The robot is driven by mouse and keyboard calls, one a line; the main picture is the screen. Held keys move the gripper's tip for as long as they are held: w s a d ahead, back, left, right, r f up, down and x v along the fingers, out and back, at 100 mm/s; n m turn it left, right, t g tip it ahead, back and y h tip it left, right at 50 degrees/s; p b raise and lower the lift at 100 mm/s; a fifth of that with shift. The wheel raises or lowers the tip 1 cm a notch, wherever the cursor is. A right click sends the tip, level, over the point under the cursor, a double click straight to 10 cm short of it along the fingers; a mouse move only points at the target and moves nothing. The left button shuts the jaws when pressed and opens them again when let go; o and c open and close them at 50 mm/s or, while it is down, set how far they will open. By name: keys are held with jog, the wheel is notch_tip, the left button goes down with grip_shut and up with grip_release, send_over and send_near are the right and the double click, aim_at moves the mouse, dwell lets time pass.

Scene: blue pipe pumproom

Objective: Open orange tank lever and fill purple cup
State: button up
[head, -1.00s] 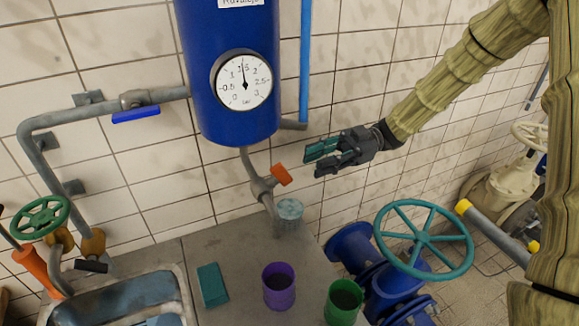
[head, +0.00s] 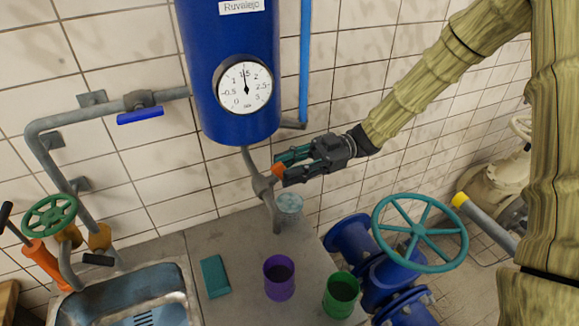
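The blue tank (head: 225,60) with a round gauge (head: 244,88) hangs on the tiled wall. Its outlet pipe below carries the orange lever (head: 279,171). My gripper (head: 281,170) is at this lever, with its fingers apart and the lever's tip between or just behind them; I cannot tell whether they touch it. A clear glass-like cup (head: 290,206) stands by the spout's end. The purple cup (head: 279,277) stands on the grey counter (head: 235,235), in front of the spout and apart from it.
A green cup (head: 341,295) stands right of the purple cup, near blue pipework with a teal handwheel (head: 419,233). A teal block (head: 215,276) lies to the left. A metal sink (head: 130,295) is at the lower left. A blue-handled valve (head: 139,116) is on the left wall pipe.

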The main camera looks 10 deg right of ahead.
jog(key=shift+d, duration=0.1)
grip_shut()
jog(key=shift+m, duration=0.3)
jog(key=shift+m+t+p, duration=0.5)
jog(key=shift+m+t, duration=0.4)
jog(key=shift+m, duration=0.6)
jog(key=shift+y, duration=0.3)
jog(key=shift+o, duration=1.2)
grip_release()
jog(key=w+d, duration=0.2)
jog(key=d, duration=0.9)
jog(key=shift+d, duration=0.3)
